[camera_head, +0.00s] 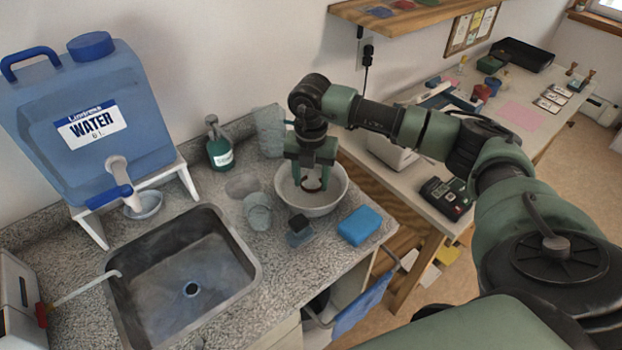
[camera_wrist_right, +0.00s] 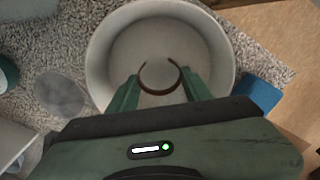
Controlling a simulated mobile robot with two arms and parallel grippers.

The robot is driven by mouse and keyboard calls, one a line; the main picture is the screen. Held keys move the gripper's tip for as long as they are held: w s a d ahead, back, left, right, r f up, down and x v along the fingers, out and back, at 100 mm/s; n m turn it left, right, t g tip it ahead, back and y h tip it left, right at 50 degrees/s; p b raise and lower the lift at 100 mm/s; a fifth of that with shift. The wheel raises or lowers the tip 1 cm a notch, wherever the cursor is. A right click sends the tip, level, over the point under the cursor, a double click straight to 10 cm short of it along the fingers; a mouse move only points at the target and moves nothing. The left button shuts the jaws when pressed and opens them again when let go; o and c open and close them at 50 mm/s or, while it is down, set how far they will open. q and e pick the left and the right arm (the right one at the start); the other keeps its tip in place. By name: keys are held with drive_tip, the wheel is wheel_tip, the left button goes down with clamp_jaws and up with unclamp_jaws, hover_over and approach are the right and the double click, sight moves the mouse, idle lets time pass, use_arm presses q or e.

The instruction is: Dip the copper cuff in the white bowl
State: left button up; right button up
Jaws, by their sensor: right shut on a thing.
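The white bowl (camera_head: 337,201) stands on the speckled counter, right of the sink. My right gripper (camera_head: 312,178) points down over the bowl and is shut on the copper cuff (camera_head: 313,185). In the right wrist view the cuff (camera_wrist_right: 160,90) is a thin, open brown ring between the two green fingers (camera_wrist_right: 160,88), inside the outline of the bowl (camera_wrist_right: 222,62). I cannot tell whether the cuff touches the bowl's bottom or any liquid in it. My left gripper is not in view.
A steel sink (camera_head: 183,275) and a blue water tank (camera_head: 85,120) are to the left. A green bottle (camera_head: 219,146), a clear cup (camera_head: 257,211), a dark block (camera_head: 299,231) and a blue sponge (camera_head: 360,225) surround the bowl. A wooden workbench (camera_head: 400,262) stands to the right.

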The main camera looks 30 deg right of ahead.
drive_tip(key=shift+f+b, duration=0.3)
drive_tip(key=shift+f, duration=0.3)
drive_tip(key=shift+r+p, duration=0.55)
drive_tip(key=shift+r, duration=0.2)
drive_tip(key=shift+f+b, duration=0.6)
drive_tip(key=shift+f, duration=0.2)
drive_tip(key=shift+r, duration=0.2)
wheel_tip(320, 180, up, 8)
drive_tip(key=p, duration=0.5)
drive_tip(key=shift+p, duration=0.3)
idle(1.0)
